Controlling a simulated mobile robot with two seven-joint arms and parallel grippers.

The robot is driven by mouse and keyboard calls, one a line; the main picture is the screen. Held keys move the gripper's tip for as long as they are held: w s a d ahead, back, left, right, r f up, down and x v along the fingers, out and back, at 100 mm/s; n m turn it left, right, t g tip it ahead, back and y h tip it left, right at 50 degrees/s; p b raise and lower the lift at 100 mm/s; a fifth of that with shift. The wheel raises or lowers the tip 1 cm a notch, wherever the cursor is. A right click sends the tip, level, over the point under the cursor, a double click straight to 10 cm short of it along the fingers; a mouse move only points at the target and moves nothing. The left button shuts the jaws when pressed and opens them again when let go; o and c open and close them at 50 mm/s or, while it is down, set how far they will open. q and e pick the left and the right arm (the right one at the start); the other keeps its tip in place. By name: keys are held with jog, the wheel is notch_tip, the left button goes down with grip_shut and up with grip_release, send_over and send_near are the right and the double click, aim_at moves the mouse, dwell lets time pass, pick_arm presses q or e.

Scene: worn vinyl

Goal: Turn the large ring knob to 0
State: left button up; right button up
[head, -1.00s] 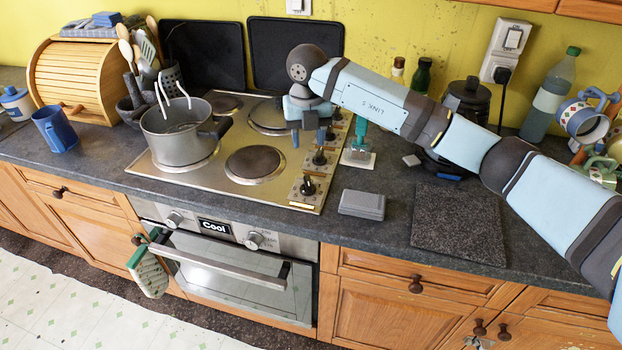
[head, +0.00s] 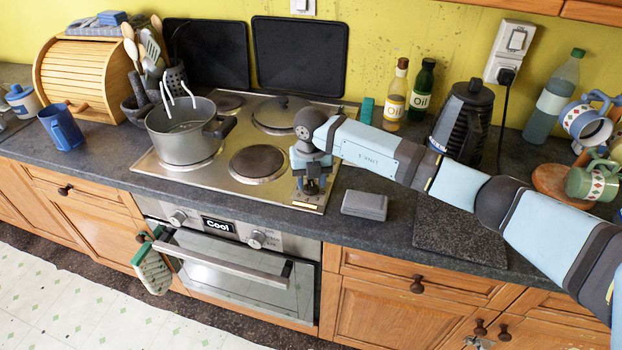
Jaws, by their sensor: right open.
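My right gripper (head: 312,187) points down at the front right corner of the steel cooktop (head: 225,182). It is open, with its fingers down at the frontmost knob of the knob column, which they mostly cover. I cannot tell whether the fingers touch the knob. The other knobs are hidden behind my gripper and arm. No knob label or pointer is readable, so I cannot tell the knob's setting or which ring it serves. A bare dark ring (head: 257,163) is at the front, left of the gripper. My left gripper is not in view.
A lid (head: 283,113) lies on a back ring. A grey box (head: 364,205) lies right of the cooktop, near the gripper. Oil bottles (head: 396,98) and a kettle (head: 463,120) stand behind my arm.

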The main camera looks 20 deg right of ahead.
jog(key=shift+c, duration=0.4)
grip_shut()
